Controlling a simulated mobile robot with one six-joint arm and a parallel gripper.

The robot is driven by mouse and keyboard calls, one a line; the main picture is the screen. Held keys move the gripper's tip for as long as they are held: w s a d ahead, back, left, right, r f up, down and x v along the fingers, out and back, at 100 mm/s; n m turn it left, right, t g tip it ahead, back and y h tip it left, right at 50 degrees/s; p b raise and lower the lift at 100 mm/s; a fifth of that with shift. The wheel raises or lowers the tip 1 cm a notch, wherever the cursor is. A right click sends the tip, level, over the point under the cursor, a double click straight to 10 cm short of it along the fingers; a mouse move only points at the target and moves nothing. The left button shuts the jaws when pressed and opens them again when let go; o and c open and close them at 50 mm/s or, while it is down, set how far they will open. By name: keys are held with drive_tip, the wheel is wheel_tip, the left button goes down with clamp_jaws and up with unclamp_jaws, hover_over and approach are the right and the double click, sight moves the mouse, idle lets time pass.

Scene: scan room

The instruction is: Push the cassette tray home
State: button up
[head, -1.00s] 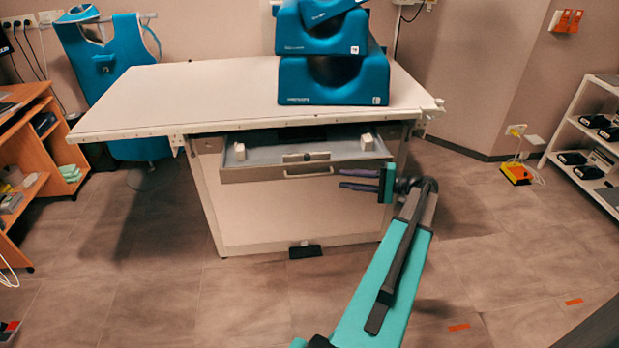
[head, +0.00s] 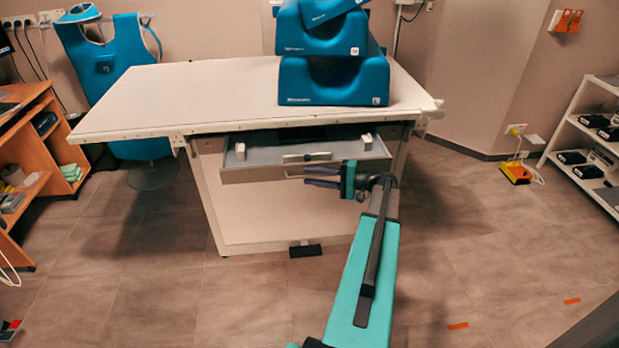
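The cassette tray (head: 250,174) is a grey drawer with a silver front, sticking out from under the white table top. The lower right of the tray front is partly hidden behind my gripper.
The white table (head: 180,95) stands over the tray, with blue foam supports (head: 335,80) on top. A dark pedal (head: 305,250) lies at the cabinet's foot. A wooden shelf (head: 35,150) is at left, a white rack (head: 590,135) at right.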

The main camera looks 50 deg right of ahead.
drive_tip(key=shift+w+a, duration=0.15)
drive_tip(key=shift+w, duration=0.1)
drive_tip(key=shift+c, duration=0.4)
clamp_jaws()
idle(0.9)
